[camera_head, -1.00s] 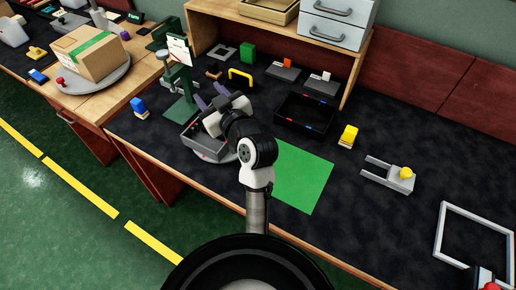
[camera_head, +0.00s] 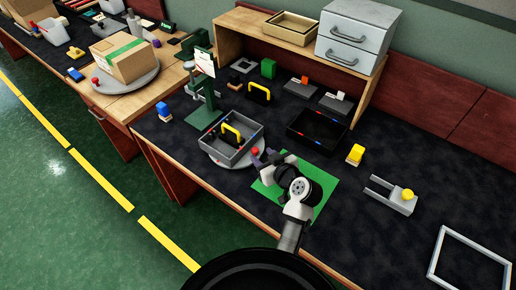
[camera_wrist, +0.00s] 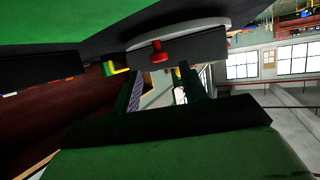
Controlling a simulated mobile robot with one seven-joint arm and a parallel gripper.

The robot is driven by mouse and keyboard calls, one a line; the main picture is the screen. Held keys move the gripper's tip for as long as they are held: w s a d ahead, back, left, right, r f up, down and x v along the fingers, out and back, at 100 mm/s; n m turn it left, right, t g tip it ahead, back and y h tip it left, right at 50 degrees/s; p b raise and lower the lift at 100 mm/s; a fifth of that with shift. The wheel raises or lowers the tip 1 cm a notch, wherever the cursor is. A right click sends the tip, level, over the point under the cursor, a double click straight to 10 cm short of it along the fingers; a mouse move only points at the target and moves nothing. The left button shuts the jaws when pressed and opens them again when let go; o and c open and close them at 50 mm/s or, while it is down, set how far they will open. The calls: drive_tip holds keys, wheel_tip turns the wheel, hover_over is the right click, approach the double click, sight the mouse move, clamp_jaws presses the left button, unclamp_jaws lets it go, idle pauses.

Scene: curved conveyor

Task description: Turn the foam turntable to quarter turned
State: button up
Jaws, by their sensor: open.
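A pale round turntable (camera_head: 236,164) stands on the dark bench and carries a grey tray (camera_head: 209,148) with a black-and-yellow handled piece (camera_head: 231,135) inside. A red knob (camera_head: 255,151) sits at its right side. My gripper (camera_head: 265,158) is open beside this knob, low over the green mat. In the wrist view the red knob (camera_wrist: 158,50) and the turntable's rim (camera_wrist: 200,27) show ahead of my open fingers (camera_wrist: 163,85), with nothing between them. A second round turntable (camera_head: 133,85) with a red knob bears a cardboard box (camera_head: 123,58). I cannot tell which is foam.
A green stand (camera_head: 206,108) with a white card rises behind the tray. A black bin (camera_head: 317,131) stands to the right of the tray. The green mat (camera_head: 322,185) lies under my arm. A yellow-topped block (camera_head: 355,154) and grey fork-shaped fixture (camera_head: 392,195) are farther right.

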sight(256, 151)
drive_tip(key=shift+p+x, duration=0.45)
drive_tip(key=shift+x, duration=1.6)
drive_tip(key=shift+c, duration=0.4)
clamp_jaws()
